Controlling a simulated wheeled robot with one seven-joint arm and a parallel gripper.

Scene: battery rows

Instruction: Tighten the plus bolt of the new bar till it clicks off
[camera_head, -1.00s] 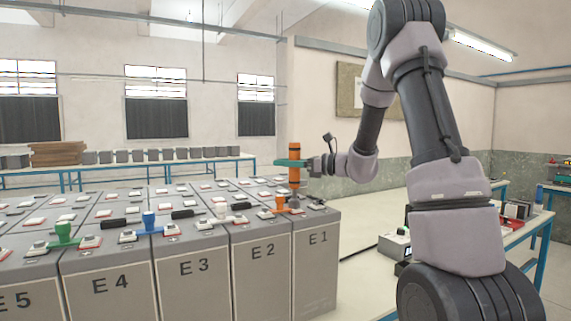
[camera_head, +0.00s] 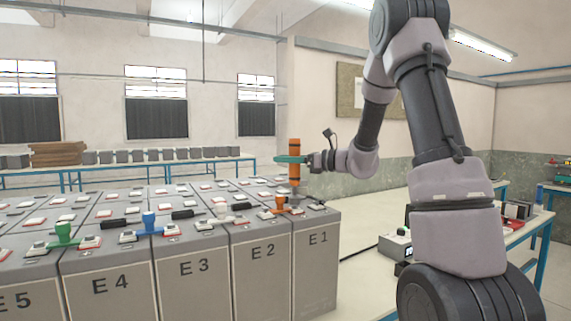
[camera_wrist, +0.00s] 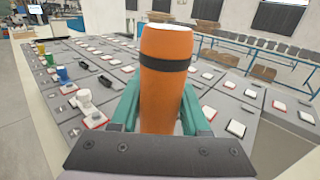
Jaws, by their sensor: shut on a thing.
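My gripper (camera_head: 293,160) has green fingers and is shut on an upright orange tool with black bands (camera_head: 294,148). In the wrist view the orange tool (camera_wrist: 165,85) fills the middle between the green fingers. Its grey lower end (camera_head: 295,188) reaches down to the top of the battery marked E1 (camera_head: 317,262). An orange-handled bar (camera_head: 279,204) lies across the tops near E1 and E2, just left of the tool. I cannot tell whether the tool's tip sits on a bolt; the bolt itself is hidden.
Batteries marked E2 (camera_head: 262,270), E3 (camera_head: 196,280) and E4 (camera_head: 110,290) stand in a close row. Blue (camera_head: 149,221), green (camera_head: 63,235) and white (camera_head: 221,210) pieces stick up from their tops. A bench with an instrument (camera_head: 397,245) is at the right.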

